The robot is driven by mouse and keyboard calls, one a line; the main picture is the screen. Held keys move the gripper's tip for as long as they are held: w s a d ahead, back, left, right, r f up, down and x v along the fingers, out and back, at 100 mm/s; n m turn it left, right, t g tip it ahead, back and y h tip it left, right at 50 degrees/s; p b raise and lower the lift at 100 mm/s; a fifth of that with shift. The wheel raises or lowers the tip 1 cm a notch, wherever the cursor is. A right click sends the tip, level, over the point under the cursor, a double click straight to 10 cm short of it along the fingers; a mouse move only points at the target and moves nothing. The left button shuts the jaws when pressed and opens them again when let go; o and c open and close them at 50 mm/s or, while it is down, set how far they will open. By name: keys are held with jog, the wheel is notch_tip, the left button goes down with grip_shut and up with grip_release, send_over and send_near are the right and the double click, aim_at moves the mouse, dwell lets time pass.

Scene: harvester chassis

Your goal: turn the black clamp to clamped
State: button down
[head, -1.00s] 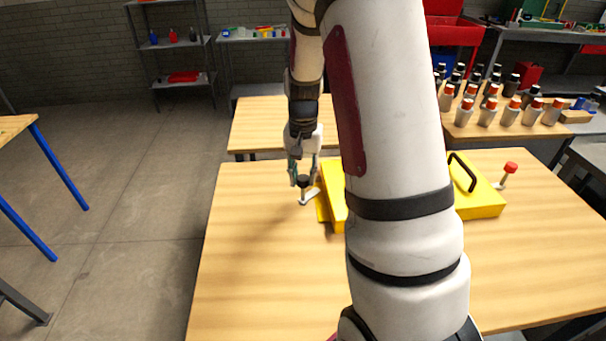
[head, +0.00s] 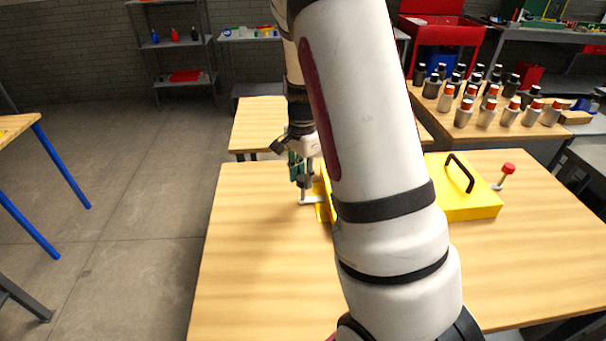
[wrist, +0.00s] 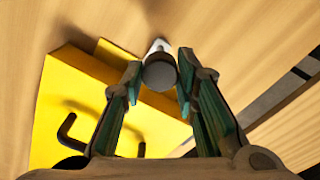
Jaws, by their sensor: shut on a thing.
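The black clamp (head: 309,199) stands on the wooden table at the left side of the yellow chassis (head: 468,206). It has a dark knob on a pale metal post and foot. My gripper (head: 302,178) is at the knob, with its green-lined fingers pointing down. In the wrist view, the round dark knob (wrist: 160,73) sits between the two fingertips, and the pale foot shows just beyond it. The fingers are shut on the knob. My arm hides much of the chassis in the head view, and the clamp's contact with the chassis edge is unclear.
A red-topped clamp (head: 508,170) stands at the chassis's right side. A black handle (head: 461,173) rises from the chassis top. Several bottles (head: 487,113) stand on a table behind right. The table left of the clamp is clear.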

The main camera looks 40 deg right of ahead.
dwell(0.5)
jog(key=c, duration=1.2)
grip_release()
jog(key=shift+c, duration=0.2)
notch_tip(320, 180, up, 12)
jog(key=shift+a+r, duration=0.1)
jog(key=s+a+r+n+t, duration=0.2)
jog(key=s+a+r+n, duration=0.75)
jog(key=a, duration=0.35)
jog(key=s+a+n+t, duration=0.1)
jog(key=s+a+n, duration=0.2)
jog(key=s, duration=0.3)
jog(key=s+a+n+t, duration=0.1)
jog(key=s+a+n, duration=0.2)
jog(key=s+n, duration=0.2)
jog(key=shift+s+a+f, duration=0.3)
jog(key=shift+s, duration=0.55)
